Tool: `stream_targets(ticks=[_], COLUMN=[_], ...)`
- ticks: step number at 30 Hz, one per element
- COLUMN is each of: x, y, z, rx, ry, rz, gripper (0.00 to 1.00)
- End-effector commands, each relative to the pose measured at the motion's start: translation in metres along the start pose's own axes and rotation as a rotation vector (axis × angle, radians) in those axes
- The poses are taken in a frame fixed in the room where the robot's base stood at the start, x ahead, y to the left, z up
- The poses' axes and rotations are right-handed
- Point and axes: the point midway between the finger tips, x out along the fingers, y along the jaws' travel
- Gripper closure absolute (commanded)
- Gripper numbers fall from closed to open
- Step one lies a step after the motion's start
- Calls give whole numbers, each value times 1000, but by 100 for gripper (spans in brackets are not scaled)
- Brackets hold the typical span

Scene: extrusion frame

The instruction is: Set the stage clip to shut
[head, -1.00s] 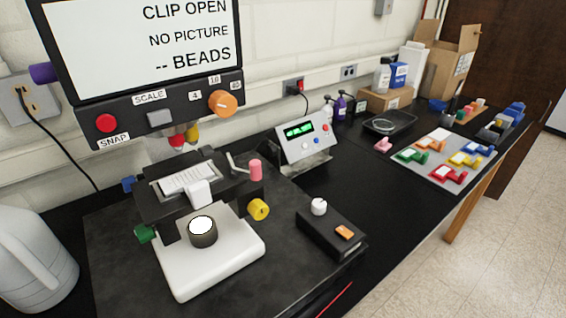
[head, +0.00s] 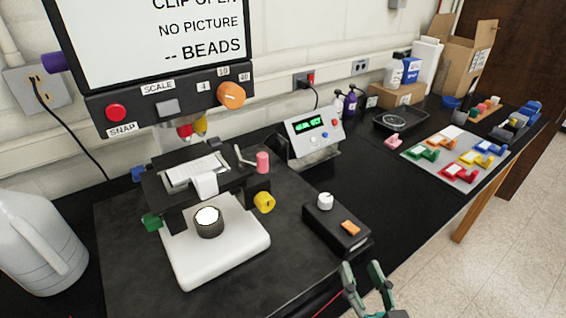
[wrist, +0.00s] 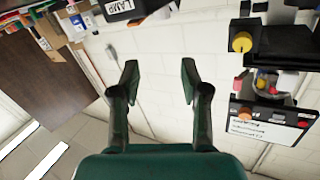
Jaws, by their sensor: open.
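The microscope's stage (head: 215,178) is dark and holds a pale ruled slide (head: 195,170). A bent metal lever with a pink knob (head: 262,162) stands raised at the stage's right side; it looks like the stage clip. The screen (head: 170,40) above is cut off at the top, and its top line reads "CLIP OPEN". My gripper (head: 362,275) is at the lower edge of the head view, open and empty, well to the right of and nearer than the stage. In the wrist view my gripper (wrist: 160,78) has its green fingers apart with nothing between them.
A yellow knob (head: 264,202) sits below the clip. A black box with a white knob (head: 337,230) stands between my gripper and the microscope. A meter with a green display (head: 314,135) is behind. A tray of coloured clips (head: 430,170) lies right.

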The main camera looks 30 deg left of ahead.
Motion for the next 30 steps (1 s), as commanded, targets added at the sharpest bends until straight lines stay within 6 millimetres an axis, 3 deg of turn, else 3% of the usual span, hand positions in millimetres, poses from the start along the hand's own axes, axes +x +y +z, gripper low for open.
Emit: stream_targets(ticks=[1,6,15,23,30], x=[9,29,40,41,68], y=[-12,-52,-118,-137,-149], z=[-16,-59,-121,-136,-135], rx=[-14,-64,-167,-203,-202], ry=[10,15,19,16,15], rz=[-38,-163,-348,-397,-399], gripper=[54,54,54,54,54])
